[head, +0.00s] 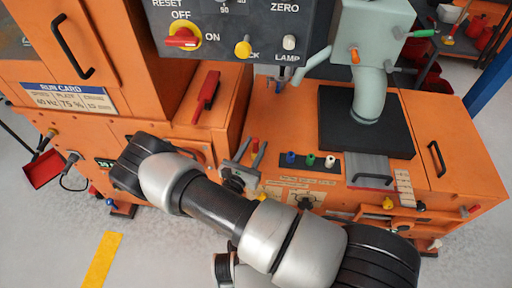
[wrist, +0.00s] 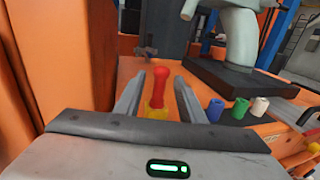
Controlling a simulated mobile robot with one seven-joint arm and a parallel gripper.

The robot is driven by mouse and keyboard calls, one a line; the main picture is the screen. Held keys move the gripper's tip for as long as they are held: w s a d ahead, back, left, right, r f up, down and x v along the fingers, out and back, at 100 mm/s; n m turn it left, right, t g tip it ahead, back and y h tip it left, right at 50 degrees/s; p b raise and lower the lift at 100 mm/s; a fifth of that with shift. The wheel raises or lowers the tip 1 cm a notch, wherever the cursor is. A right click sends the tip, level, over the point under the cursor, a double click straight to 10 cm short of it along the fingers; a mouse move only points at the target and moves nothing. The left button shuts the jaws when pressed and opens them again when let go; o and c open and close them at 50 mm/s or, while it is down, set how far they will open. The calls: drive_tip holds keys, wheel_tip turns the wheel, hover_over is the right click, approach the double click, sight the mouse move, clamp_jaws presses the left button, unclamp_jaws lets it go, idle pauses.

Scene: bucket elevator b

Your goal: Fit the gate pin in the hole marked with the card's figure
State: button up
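My gripper (head: 249,156) is low over the orange cabinet top, left of the coloured knobs. In the wrist view its fingers (wrist: 157,95) are apart, with a red-topped pin or lever (wrist: 160,85) with a yellow base showing between them. I cannot tell whether they touch it or whether it is the gate pin. The run card (head: 70,98) on the left cabinet shows 40 Hz and 75 %; its last figure is too small to read surely. A grey gate plate (head: 368,168) with a black handle lies beside a pale strip of marks (head: 405,188). A yellow knob (head: 388,203) is in front.
Blue (head: 291,158), green (head: 310,160) and white (head: 330,162) knobs stand right of my gripper. A black base (head: 350,125) carries the grey-green machine column (head: 371,85). The dark control panel (head: 230,30) overhangs at the back. A red lever (head: 206,97) is on the left.

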drive_tip(key=shift+w+d, duration=0.3)
drive_tip(key=shift+w, duration=0.35)
drive_tip(key=shift+c, duration=0.4)
clamp_jaws()
